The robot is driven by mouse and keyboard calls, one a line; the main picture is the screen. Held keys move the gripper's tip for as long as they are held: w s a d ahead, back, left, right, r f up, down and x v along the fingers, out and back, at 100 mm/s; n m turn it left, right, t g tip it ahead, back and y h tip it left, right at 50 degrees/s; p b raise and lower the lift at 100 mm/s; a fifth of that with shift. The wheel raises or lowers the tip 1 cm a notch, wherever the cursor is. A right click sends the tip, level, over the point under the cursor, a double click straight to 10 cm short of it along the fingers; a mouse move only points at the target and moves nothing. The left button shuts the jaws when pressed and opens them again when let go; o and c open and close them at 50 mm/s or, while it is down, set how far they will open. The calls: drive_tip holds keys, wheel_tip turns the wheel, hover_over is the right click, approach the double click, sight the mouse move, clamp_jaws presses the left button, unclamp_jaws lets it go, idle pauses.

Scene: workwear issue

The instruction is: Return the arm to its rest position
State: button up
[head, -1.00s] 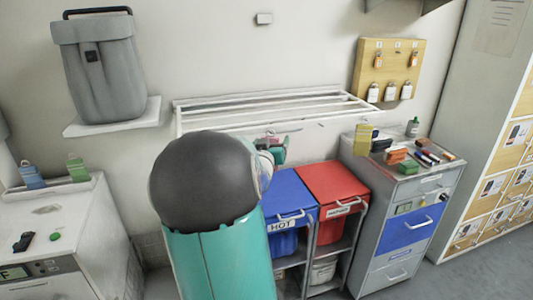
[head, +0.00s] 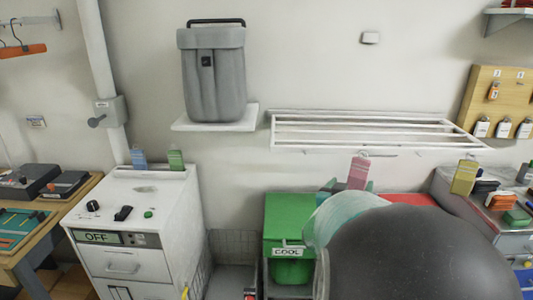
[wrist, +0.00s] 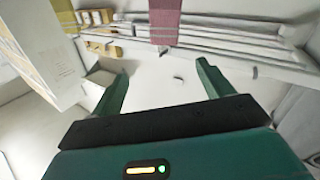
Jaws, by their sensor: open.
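My gripper (wrist: 162,72) is open in the wrist view, with its two green fingers spread and nothing between them. Beyond the fingertips a maroon tag (wrist: 165,22) hangs in front of the white rack. In the head view my arm's dark rounded link and teal section fill the lower right. They hide most of my gripper; only small teal parts show by the pink tag (head: 358,172) below the white wall rack (head: 290,145).
A green bin marked COOL (head: 290,238) stands left of my arm. A white cabinet (head: 122,268) marked OFF is further left, beside a workbench (head: 50,232). A grey backpack-like container (head: 212,85) sits on a wall shelf (head: 205,124). A cluttered cabinet stands at right.

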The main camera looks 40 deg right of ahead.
drive_tip(key=shift+w, duration=0.1)
drive_tip(key=w+a+n+t+y, duration=0.3)
drive_tip(key=w+a+t+y, duration=0.3)
drive_tip(key=w+a, duration=0.45)
drive_tip(key=w+a+f+n+t+y, duration=0.15)
drive_tip(key=a+y, duration=0.25)
drive_tip(key=a, duration=0.5)
drive_tip(key=w+a+r+n+g+y, duration=0.1)
drive_tip(key=w+a+n+y, duration=0.15)
drive_tip(key=a, duration=0.55)
drive_tip(key=s+a+f+n+g+y, duration=0.1)
drive_tip(key=s+a+n+g+y, duration=0.1)
drive_tip(key=s+a, duration=0.4)
drive_tip(key=s+a+f+n+g+y, duration=0.2)
drive_tip(key=s+a, duration=0.5)
drive_tip(key=a, duration=0.5)
drive_tip(key=shift+n+g+y, duration=0.45)
drive_tip(key=shift+n+g, duration=0.3)
drive_tip(key=shift+n, duration=0.05)
drive_tip(key=shift+s, duration=0.1)
drive_tip(key=shift+c, duration=0.2)
